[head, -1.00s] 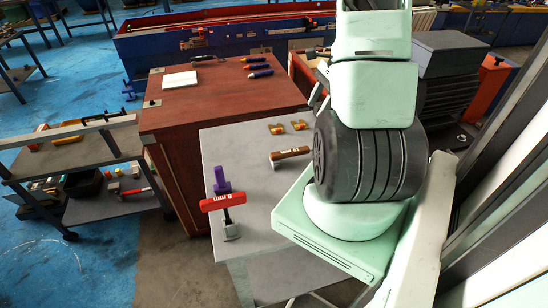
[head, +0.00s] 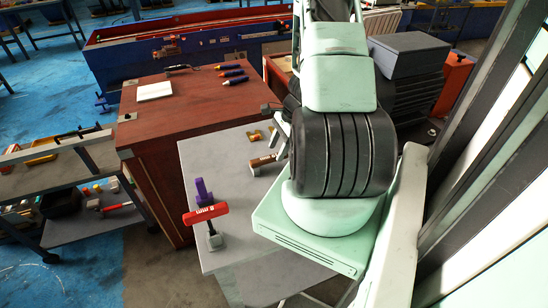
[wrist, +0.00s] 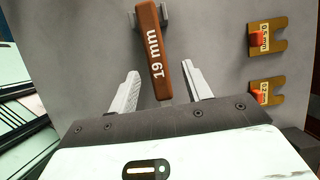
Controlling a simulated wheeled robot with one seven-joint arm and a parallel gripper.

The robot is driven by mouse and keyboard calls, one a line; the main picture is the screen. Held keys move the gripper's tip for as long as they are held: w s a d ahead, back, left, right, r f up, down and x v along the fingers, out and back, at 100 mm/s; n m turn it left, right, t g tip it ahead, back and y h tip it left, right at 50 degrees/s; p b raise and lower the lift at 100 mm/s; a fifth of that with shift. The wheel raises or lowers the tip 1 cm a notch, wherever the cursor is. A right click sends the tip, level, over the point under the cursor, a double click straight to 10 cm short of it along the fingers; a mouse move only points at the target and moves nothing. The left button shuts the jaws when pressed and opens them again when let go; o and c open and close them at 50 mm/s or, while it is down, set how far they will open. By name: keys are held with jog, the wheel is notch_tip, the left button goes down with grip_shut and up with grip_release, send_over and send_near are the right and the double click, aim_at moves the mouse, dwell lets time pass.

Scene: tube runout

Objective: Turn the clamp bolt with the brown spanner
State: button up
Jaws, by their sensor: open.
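The brown spanner (head: 259,164), its handle marked "19 mm", lies on the grey table top in the head view, its right end meeting my arm's outline. In the wrist view the brown spanner (wrist: 156,50) runs up and away between the fingers of my gripper (wrist: 161,70). The fingers are open, one on each side of the handle, with a gap to it; I cannot tell their height above it. A grey metal end shows at its far tip. In the head view my gripper is mostly hidden behind my arm. I cannot make out the clamp bolt for certain.
A reddish-brown cabinet (head: 185,105) stands behind the table.

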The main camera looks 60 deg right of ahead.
aim_at(275, 155)
jog(key=shift+x, duration=1.9)
jog(key=shift+s, duration=0.2)
grip_shut()
notch_tip(275, 155, up, 10)
jog(key=c, duration=0.7)
grip_release()
grip_shut()
